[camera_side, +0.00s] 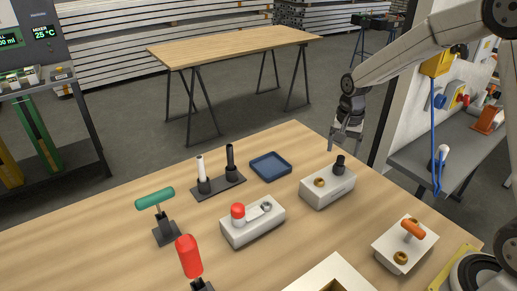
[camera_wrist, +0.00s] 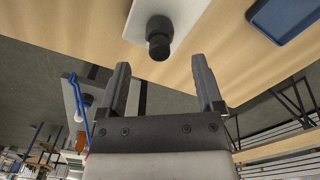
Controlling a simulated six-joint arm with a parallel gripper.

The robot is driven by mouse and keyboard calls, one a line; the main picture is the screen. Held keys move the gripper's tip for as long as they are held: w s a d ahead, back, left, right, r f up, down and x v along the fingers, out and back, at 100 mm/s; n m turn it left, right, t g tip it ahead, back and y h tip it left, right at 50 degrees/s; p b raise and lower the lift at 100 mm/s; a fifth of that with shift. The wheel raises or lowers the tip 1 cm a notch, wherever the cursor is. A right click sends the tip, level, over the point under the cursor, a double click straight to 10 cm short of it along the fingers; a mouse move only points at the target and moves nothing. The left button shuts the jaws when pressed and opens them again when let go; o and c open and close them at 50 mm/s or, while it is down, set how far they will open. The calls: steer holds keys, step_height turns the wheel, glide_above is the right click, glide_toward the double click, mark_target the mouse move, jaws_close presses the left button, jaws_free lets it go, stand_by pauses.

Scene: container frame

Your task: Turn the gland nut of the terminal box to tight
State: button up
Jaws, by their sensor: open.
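In the wrist view the black nut (camera_wrist: 158,38) shows on the pale box top (camera_wrist: 185,12), beyond and between the fingertips. My gripper (camera_side: 342,147) is open and empty, above and behind the nut in the side view. Its two fingers (camera_wrist: 160,66) are spread apart in the wrist view. Any tightness mark on the nut is too small to tell.
A blue tray (camera_side: 270,166) lies left of the box. A pale block with a red knob (camera_side: 238,214) is in front left. A white box with an orange handle (camera_side: 413,229) stands front right. Black and white posts (camera_side: 230,158) and a green T-handle (camera_side: 154,197) stand left.

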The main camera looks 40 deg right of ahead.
steer(key=shift+r, duration=1.15)
steer(key=shift+s+a+f+n, duration=0.1)
steer(key=shift+s+a+n, duration=0.2)
steer(key=shift+s+a, duration=0.1)
steer(key=s+a+f+n+t, duration=0.2)
steer(key=s+a+f+n, duration=0.1)
steer(key=s+a+n, duration=0.4)
steer(key=shift+s+a+f+n+t, duration=0.2)
steer(key=shift+s+a+n+t, duration=0.15)
steer(key=shift+s+n, duration=2.1)
